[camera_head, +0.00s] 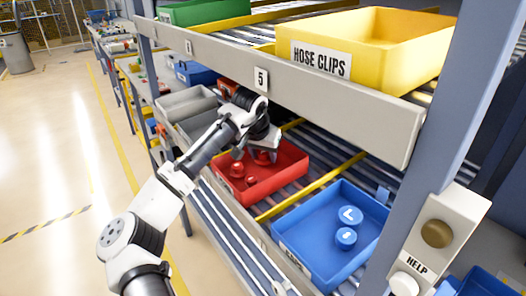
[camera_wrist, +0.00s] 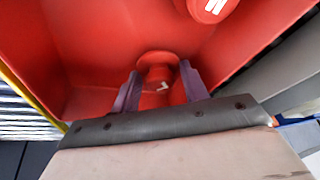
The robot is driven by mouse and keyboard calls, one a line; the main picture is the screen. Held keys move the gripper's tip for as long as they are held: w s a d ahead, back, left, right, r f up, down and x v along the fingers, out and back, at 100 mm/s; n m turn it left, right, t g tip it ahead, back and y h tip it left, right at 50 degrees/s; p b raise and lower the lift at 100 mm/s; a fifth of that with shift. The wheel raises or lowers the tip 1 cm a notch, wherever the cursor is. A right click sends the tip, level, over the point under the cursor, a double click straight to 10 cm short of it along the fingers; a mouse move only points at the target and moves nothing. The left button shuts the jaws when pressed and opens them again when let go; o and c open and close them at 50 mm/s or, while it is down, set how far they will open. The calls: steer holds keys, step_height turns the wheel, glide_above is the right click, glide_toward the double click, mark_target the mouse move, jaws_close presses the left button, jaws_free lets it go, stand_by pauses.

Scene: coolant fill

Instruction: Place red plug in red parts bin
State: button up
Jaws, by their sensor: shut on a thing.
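The red parts bin (camera_head: 284,178) sits on the lower roller shelf, in the middle of the head view; its red floor and walls (camera_wrist: 85,45) fill much of the wrist view. My gripper (camera_head: 258,154) is inside the bin's outline, toward its back. In the wrist view the fingers of my gripper (camera_wrist: 160,76) are shut on a red plug (camera_wrist: 157,64), which has a round flange and a small white mark. The plug (camera_head: 264,158) is partly hidden by the fingers in the head view. I cannot tell whether it touches the bin floor.
Two other red pieces lie in the bin, one (camera_head: 237,169) near its left wall. A blue bin (camera_head: 300,262) with blue caps stands to the right. Grey bins (camera_head: 187,104) are behind. The upper shelf's front beam (camera_head: 330,115) with a yellow hose clips bin (camera_head: 385,45) overhangs.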

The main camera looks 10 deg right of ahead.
mark_target(262, 155)
steer(key=o, duration=0.7)
steer(key=shift+r, duration=0.1)
steer(key=shift+s+r, duration=0.15)
steer(key=shift+r, duration=0.15)
steer(key=r, duration=0.1)
steer(key=s+a+r+b, duration=0.1)
steer(key=s+r, duration=0.1)
steer(key=shift+s+a+r+b, duration=0.15)
steer(key=shift+a+r+b, duration=0.1)
steer(key=shift+a+b, duration=0.1)
steer(key=s+a, duration=0.2)
steer(key=s, duration=0.1)
steer(key=s+a+b, duration=0.1)
steer(key=s+a, duration=0.1)
steer(key=s, duration=0.1)
steer(key=s+a+b, duration=0.1)
steer(key=s+a, duration=0.1)
steer(key=s, duration=0.1)
steer(key=shift+a+r, duration=0.1)
steer(key=shift+r, duration=0.05)
